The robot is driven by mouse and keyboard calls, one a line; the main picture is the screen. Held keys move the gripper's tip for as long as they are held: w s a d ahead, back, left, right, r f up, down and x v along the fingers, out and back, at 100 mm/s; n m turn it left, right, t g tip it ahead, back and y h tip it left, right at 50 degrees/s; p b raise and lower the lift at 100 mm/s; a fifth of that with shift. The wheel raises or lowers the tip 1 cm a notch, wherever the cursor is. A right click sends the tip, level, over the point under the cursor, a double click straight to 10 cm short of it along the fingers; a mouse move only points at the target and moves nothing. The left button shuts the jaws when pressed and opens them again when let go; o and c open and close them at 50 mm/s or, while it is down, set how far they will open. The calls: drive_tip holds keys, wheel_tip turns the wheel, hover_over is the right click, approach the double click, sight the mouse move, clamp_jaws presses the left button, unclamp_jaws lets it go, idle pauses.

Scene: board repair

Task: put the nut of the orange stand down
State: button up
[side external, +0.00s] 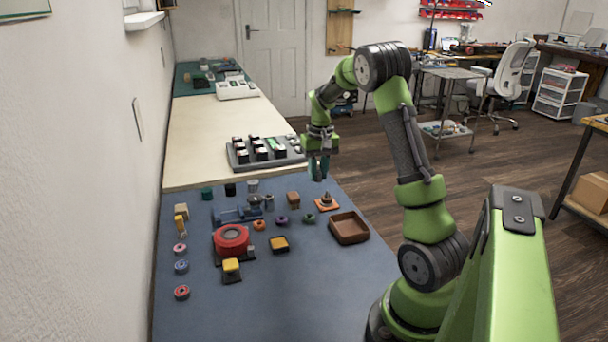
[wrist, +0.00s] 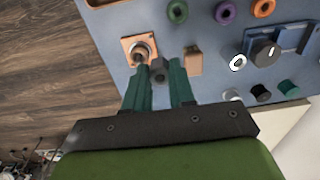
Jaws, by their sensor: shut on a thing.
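My gripper (side external: 318,172) is above the far right part of the blue mat, pointing down. In the wrist view its two green fingers (wrist: 160,84) are shut on a small grey nut (wrist: 159,68). The orange stand (side external: 327,205) sits on the mat below my gripper. It also shows in the wrist view (wrist: 128,41), just left of and beyond the held nut, with a grey round piece on it. The nut is apart from the stand in the picture; its exact height is hard to judge. In the side view the nut is hidden by the fingers.
A brown tray (side external: 349,240) lies right of the stand, and a small brown block (side external: 293,200) lies left of it. Colored rings, a blue fixture (side external: 232,214) and a red round part (side external: 231,238) crowd the mat's left. A grey rack (side external: 240,165) stands behind. The front mat is clear.

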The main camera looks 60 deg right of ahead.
drive_tip(key=a+n, duration=0.2)
drive_tip(key=a, duration=0.5)
drive_tip(key=n, duration=0.2)
hover_over(311, 241)
drive_tip(key=f, duration=0.2)
drive_tip(key=shift+n, duration=0.4)
wheel_tip(311, 241, down, 8)
drive_tip(key=shift+r, duration=0.2)
drive_tip(key=shift+w+f, duration=0.1)
drive_tip(key=shift+f, duration=0.25)
drive_tip(key=o, duration=0.9)
drive_tip(key=shift+f, duration=0.15)
